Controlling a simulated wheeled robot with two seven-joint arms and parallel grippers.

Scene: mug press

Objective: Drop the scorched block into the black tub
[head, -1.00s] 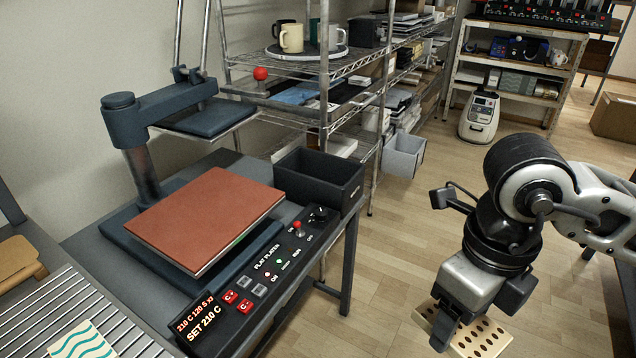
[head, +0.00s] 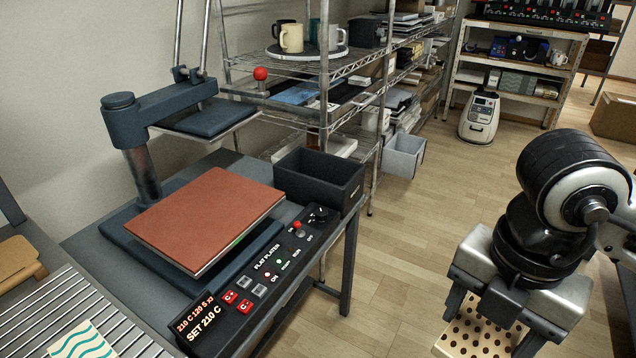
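The black tub (head: 338,197) is an open dark box at the back right corner of the press table, and its inside looks empty from here. A pale tan block (head: 468,338) with rows of dark brown spots is at the lower right of the head view. My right gripper (head: 492,328) points down with a finger on either side of this block and appears closed on it. The block is partly hidden by the gripper and cut by the lower frame edge. It is to the right of the tub, beyond the table edge. My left gripper is out of view.
The heat press has a red-brown pad (head: 205,218) and its swing arm (head: 165,112) turned aside. A control panel (head: 255,275) reads SET 210 C. A wire shelf (head: 300,70) stands behind the tub, with a grey bin (head: 403,157) beside it. Floor between table and gripper is clear.

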